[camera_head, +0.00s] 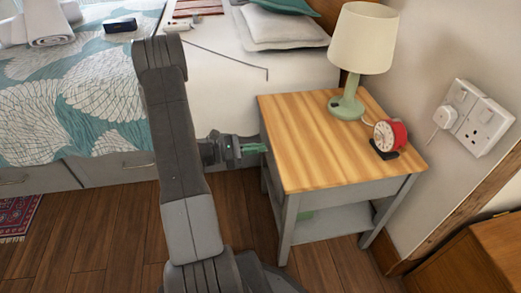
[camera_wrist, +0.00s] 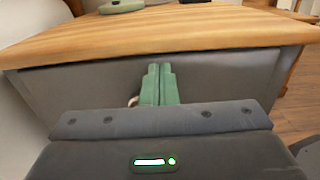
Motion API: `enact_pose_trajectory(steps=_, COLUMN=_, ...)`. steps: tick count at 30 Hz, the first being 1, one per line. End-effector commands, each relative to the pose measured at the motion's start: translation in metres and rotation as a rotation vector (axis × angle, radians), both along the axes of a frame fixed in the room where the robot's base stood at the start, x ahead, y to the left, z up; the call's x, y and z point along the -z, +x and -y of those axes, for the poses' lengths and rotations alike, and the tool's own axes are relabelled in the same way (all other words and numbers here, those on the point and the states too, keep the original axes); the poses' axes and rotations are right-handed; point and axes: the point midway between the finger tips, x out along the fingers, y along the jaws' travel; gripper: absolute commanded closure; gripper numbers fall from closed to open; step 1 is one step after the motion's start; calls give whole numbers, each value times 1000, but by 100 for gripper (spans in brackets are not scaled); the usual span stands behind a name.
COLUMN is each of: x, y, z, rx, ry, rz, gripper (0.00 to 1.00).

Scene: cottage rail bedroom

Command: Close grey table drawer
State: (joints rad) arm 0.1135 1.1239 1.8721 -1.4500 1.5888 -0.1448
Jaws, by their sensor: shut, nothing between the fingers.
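The grey bedside table (camera_head: 345,188) has a striped wooden top (camera_head: 310,140) and stands to the right of my arm. In the wrist view, its grey drawer front (camera_wrist: 215,78) lies under the overhanging top, and no drawer interior shows. A small pale part, perhaps the handle (camera_wrist: 132,101), peeks out left of the fingers. My gripper (camera_head: 264,148) is at the table's left side, just below the top's edge. Its green fingers (camera_wrist: 160,72) are together and empty, pointing at the drawer front. They look very close to it; I cannot tell whether they touch.
A lamp (camera_head: 361,45) and a red alarm clock (camera_head: 390,134) stand on the tabletop. A lower shelf (camera_head: 335,220) holds a green item. The bed (camera_head: 90,100) is at the back left. Wooden floor (camera_head: 95,235) is open at the front left. A wall with sockets is at right.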

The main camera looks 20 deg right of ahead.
Motion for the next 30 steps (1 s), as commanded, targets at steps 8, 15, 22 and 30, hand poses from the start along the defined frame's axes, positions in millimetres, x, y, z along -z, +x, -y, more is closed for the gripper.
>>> enact_pose_trajectory(steps=8, x=0, y=-3, z=12, rx=0, ry=0, rz=1, gripper=100)
enact_pose_trajectory(steps=15, x=0, y=-3, z=12, rx=0, ry=0, rz=0, gripper=100)
enact_pose_trajectory(steps=22, x=-1, y=-6, z=24, rx=3, ry=0, rz=0, gripper=100)
enact_pose_trajectory(steps=30, x=-1, y=-8, z=36, rx=2, ry=0, rz=1, gripper=100)
